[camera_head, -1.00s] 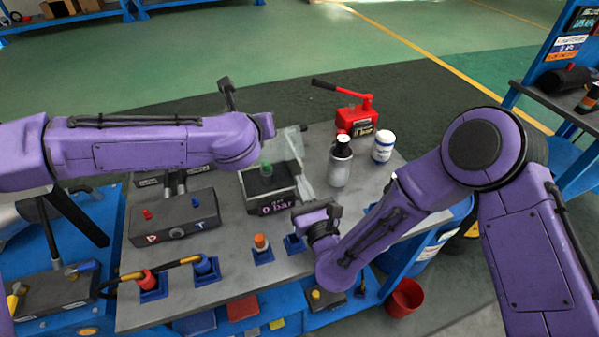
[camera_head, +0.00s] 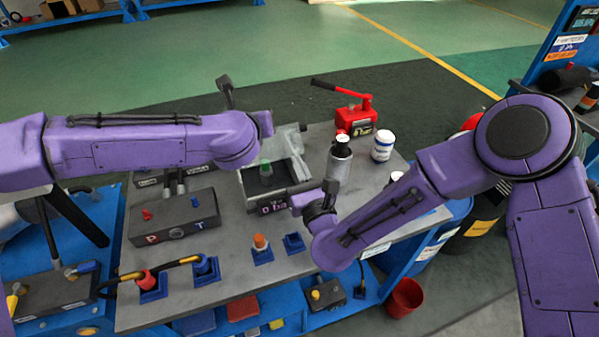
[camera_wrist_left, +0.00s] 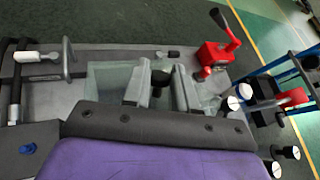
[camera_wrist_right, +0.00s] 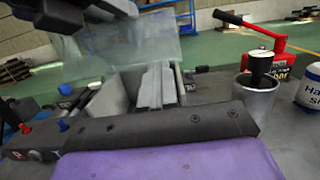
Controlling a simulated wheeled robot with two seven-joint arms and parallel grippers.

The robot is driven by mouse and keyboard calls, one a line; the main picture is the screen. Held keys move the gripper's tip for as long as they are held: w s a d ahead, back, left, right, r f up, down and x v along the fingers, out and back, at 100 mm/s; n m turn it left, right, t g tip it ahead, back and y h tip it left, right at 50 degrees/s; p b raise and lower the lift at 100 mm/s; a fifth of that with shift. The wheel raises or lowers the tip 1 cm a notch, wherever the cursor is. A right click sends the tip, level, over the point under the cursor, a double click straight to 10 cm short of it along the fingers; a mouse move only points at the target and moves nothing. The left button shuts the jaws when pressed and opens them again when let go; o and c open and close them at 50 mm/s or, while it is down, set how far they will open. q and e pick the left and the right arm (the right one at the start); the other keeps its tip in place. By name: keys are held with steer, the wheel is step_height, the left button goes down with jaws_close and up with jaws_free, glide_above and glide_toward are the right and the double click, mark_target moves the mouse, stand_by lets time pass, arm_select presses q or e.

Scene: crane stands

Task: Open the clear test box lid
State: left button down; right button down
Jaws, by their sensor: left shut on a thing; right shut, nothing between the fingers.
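The test box (camera_head: 243,188) stands on the bench, a dark open-topped box with a "0 bar" label on its front and a green-topped part inside. Its clear lid (camera_head: 291,141) is tilted up at the back; it also shows raised in the right wrist view (camera_wrist_right: 130,50). My left gripper (camera_wrist_left: 160,88) is shut on the lid's black knob (camera_wrist_left: 160,78); in the head view its fingers are mostly hidden by my arm.
A grey bottle (camera_head: 340,160), a white jar (camera_head: 382,146) and a red hand pump (camera_head: 356,117) stand right of and behind the box. A block with P and T ports (camera_head: 175,220) lies left. Blue-based fittings (camera_head: 260,252) and a hose line the front.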

arm_select(q)
steer(key=c, duration=1)
jaws_free()
steer(key=shift+s+d+f, duration=0.15)
steer(key=shift+s+f, duration=0.2)
arm_select(e)
steer(key=shift+w+r, duration=0.2)
steer(key=shift+r, duration=0.25)
arm_select(q)
steer(key=shift+o, duration=0.2)
